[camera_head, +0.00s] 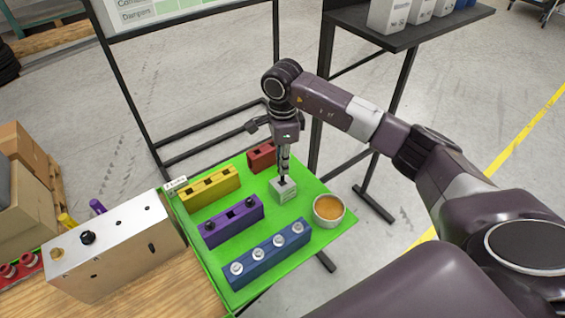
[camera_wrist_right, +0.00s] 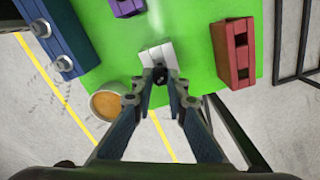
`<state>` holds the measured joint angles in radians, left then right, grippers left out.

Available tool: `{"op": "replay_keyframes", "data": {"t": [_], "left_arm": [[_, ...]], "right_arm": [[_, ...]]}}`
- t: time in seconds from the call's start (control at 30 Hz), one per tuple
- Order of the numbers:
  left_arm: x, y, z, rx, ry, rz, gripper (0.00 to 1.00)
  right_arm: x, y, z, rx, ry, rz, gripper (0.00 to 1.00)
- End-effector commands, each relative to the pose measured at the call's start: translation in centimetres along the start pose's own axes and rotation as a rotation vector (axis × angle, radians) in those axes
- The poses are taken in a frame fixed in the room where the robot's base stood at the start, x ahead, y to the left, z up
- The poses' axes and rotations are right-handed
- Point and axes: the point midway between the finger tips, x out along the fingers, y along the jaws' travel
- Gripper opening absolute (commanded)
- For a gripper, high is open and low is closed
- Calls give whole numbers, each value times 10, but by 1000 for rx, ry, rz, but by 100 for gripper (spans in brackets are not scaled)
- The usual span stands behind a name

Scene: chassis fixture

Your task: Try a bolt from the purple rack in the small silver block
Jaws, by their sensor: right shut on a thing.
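The small silver block (camera_head: 283,195) stands on the green table (camera_head: 315,190), right of the purple rack (camera_head: 234,226). It also shows in the wrist view (camera_wrist_right: 150,50). The purple rack holds dark bolts at its two ends, with an open hole between them. My right gripper (camera_head: 284,172) points down directly over the silver block. In the wrist view its fingertips (camera_wrist_right: 160,76) are shut on a small dark bolt (camera_wrist_right: 160,73) at the block's near edge. I cannot tell how far the bolt sits in the block. My left gripper is not in view.
A blue rack (camera_head: 266,262) with several silver bolts, a yellow rack (camera_head: 209,190), a red rack (camera_head: 261,158) and a bowl with orange contents (camera_head: 328,209) surround the block. A metal-topped chassis box (camera_head: 125,232) stands left of the table.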

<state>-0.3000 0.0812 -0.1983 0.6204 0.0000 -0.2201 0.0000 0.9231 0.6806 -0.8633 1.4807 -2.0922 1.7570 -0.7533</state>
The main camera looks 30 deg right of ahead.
Motion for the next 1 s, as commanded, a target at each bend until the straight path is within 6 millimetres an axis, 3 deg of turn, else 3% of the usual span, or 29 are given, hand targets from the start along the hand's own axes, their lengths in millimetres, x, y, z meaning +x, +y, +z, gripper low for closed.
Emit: {"op": "replay_keyframes", "data": {"t": [0.27, 1.0], "left_arm": [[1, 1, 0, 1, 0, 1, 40], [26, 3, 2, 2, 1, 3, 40]], "right_arm": [[1, 0, 0, 0, 0, 0, 0], [31, 0, 0, 0, 0, -1, 0]]}}
